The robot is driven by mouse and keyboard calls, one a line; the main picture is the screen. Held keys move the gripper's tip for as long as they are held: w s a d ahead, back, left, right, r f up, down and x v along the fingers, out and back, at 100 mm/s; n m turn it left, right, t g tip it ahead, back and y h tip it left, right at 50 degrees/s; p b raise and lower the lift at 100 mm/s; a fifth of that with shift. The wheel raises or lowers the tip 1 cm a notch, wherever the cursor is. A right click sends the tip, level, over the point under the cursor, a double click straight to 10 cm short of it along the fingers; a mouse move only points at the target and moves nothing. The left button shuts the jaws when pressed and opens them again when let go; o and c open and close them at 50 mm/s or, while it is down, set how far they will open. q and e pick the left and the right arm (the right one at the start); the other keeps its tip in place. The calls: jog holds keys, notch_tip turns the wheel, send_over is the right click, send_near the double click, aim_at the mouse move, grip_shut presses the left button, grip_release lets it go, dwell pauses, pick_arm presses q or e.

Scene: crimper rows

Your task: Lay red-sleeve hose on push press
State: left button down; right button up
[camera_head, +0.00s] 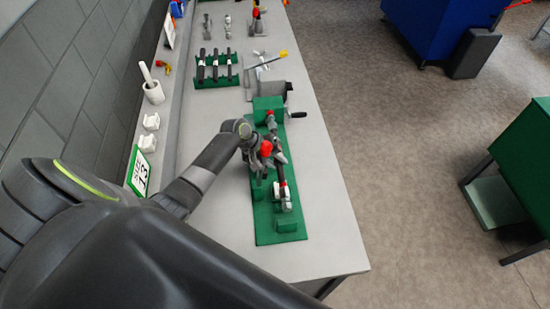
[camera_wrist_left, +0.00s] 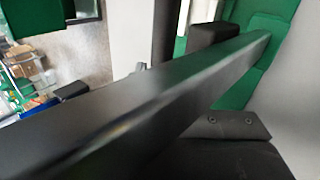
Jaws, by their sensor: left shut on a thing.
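The push press is a long green base (camera_head: 265,228) on the bench, with a green block at its far end and a small one near its front. A dark hose with a red band and light metal end fitting (camera_head: 284,192) lies lengthwise over the base. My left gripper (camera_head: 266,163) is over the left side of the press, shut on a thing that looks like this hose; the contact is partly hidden. Whether the hose rests in the press, I cannot tell. In the left wrist view a blurred dark bar crosses the picture before green surfaces. My right gripper is out of view.
A green rack with several dark hoses (camera_head: 216,71) stands farther back on the bench. A grey crimper with a yellow-tipped lever (camera_head: 266,63) is beside it. White holders (camera_head: 149,132) and a "13" sign (camera_head: 139,172) line the left edge. Floor lies right of the bench.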

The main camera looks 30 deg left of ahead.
pick_arm(q)
jog(key=shift+r, duration=0.1)
jog(key=shift+r+p, duration=0.15)
jog(key=shift+p, duration=0.4)
notch_tip(320, 180, down, 2)
jog(key=shift+b, duration=0.85)
jog(key=shift+f+b, duration=1.45)
jog(key=shift+f, duration=0.95)
jog(key=shift+s+f, duration=0.15)
jog(key=shift+f, duration=0.2)
jog(key=c, duration=1.1)
grip_release()
